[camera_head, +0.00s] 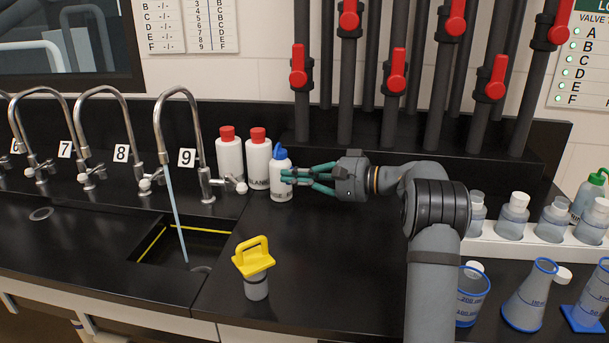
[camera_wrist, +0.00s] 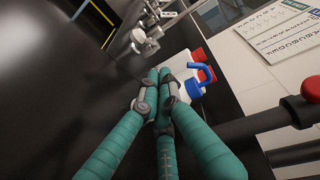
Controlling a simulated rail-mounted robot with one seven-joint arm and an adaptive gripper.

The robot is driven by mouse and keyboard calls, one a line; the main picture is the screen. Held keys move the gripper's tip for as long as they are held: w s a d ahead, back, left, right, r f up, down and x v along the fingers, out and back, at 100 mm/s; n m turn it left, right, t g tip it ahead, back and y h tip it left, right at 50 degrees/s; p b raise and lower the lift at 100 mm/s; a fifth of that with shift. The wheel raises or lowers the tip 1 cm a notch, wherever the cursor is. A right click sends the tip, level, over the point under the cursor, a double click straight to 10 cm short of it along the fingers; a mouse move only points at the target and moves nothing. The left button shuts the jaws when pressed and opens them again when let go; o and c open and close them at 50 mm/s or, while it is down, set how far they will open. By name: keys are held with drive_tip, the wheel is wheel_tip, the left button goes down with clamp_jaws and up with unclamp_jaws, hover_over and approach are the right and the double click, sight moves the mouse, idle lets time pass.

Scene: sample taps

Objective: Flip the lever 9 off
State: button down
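Tap 9 (camera_head: 206,184) stands right of its label 9 (camera_head: 187,157), and a stream of water (camera_head: 176,215) runs from its curved spout into the sink. Its white lever (camera_head: 241,187) points to the right, beside the bottles. In the wrist view a white tap handle (camera_wrist: 145,42), apparently tap 9's lever, shows beyond the fingers.
Two red-capped bottles (camera_head: 230,158) (camera_head: 258,160) stand behind the lever. A yellow-handled item (camera_head: 254,262) stands on the counter by the sink (camera_head: 155,245). Red-handled pipes (camera_head: 398,80) rise behind my arm. Flasks and beakers (camera_head: 528,300) stand at the right.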

sight(235, 182)
drive_tip(key=a, duration=0.2)
drive_tip(key=a+f, duration=0.1)
drive_tip(key=a, duration=0.4)
drive_tip(key=shift+w+a+f+p, duration=0.15)
drive_tip(key=shift+w+f+p, duration=0.1)
drive_tip(key=shift+p, duration=0.15)
drive_tip(key=shift+r, duration=0.1)
drive_tip(key=shift+b, duration=0.4)
